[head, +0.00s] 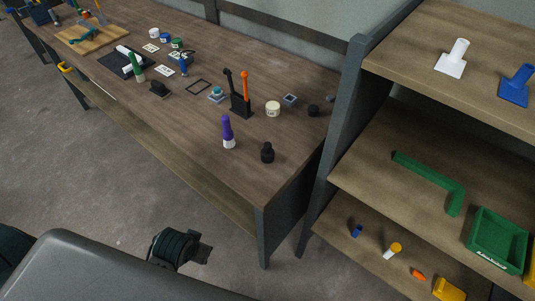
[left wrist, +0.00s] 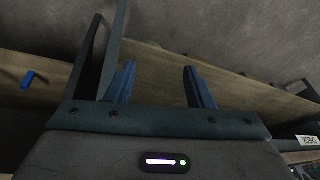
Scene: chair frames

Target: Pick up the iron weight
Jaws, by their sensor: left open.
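A small black weight-like piece with a narrow knob on top (head: 267,153) stands upright near the front right corner of the workbench; it looks like the iron weight. A lower black cylinder (head: 313,110) stands behind it, near the bench's right edge. In the left wrist view my left gripper (left wrist: 158,68) has its two blue fingers wide apart with nothing between them. It faces a wooden board, and the weight does not show there. A dark ridged part of my own arm shows low in the head view, well short of the bench. I cannot make out my right gripper.
The workbench (head: 190,130) holds a purple-capped bottle (head: 228,132) left of the weight and a black holder with an orange-handled tool (head: 241,95) behind it. A shelf unit (head: 345,135) stands right of the bench, with a green bin (head: 497,240). Floor is clear before the bench.

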